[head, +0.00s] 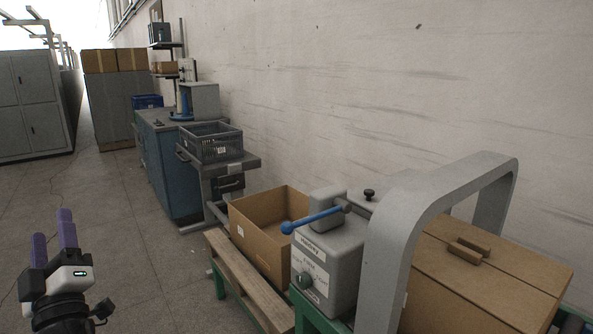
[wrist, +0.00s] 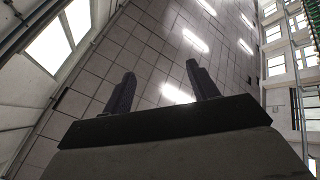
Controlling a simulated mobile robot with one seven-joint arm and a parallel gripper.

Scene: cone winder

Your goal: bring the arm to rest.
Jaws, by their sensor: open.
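My gripper (head: 54,238) is at the lower left of the head view, raised over the open floor with its two purple fingers pointing up. The fingers are apart with nothing between them. In the wrist view my gripper (wrist: 157,85) shows as two dark, separated fingers, with only tiled surface and bright reflections or lights beyond them. Nothing touches the fingers in either view.
A grey crate (head: 209,150) stands on a stand farther back. Grey cabinets (head: 30,105) are at the far left. The floor (head: 125,215) between is clear.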

